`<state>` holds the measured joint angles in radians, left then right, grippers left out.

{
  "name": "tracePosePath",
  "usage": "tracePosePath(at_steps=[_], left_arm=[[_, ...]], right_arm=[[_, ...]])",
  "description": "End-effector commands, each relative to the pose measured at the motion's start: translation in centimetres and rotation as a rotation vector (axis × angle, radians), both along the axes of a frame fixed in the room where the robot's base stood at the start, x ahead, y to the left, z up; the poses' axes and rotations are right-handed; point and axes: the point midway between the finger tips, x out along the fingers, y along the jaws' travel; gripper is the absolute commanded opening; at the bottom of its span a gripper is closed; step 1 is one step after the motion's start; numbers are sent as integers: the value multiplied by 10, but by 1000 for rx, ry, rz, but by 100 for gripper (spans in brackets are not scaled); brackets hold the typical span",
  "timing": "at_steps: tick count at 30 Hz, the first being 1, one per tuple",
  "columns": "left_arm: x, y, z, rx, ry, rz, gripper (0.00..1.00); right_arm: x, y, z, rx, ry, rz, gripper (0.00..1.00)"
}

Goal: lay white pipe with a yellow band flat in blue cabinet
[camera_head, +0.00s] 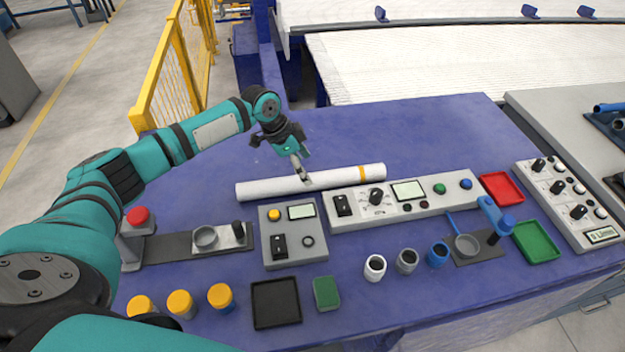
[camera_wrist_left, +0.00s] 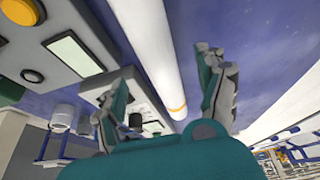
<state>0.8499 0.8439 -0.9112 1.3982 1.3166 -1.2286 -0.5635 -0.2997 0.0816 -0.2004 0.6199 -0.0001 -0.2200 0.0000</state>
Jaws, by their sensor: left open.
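The white pipe with a yellow band (camera_head: 270,187) lies flat on the blue bench top (camera_head: 420,125), behind the control boxes, its banded end to the right. My left gripper (camera_head: 302,170) points down at the middle of the pipe. In the left wrist view the pipe (camera_wrist_left: 158,50) runs between the two open fingers (camera_wrist_left: 166,82), its yellow band near the far end. The fingers are not closed on it. I cannot tell whether the blue bench is the blue cabinet. My right gripper is out of view.
Control boxes (camera_head: 293,235) stand just in front of the pipe. Small cups (camera_head: 375,268), yellow-capped jars (camera_head: 181,304), a red tray (camera_head: 501,188) and a green tray (camera_head: 536,241) stand nearby. The bench behind the pipe is clear. A yellow fence (camera_head: 178,62) stands at the back left.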

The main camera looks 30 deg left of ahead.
Motion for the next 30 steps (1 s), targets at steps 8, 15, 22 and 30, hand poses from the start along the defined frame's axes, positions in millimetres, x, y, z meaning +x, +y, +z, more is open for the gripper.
tracePosePath(at_steps=[8,15,22,30], left_arm=[[5,-10,-24,-1,4,-1,73],[11,-18,-50,0,0,1,73],[11,-18,-52,1,-1,0,73],[11,-18,-51,0,0,1,38]], right_arm=[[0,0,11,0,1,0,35],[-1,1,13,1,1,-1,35],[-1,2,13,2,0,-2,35],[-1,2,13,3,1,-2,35]])
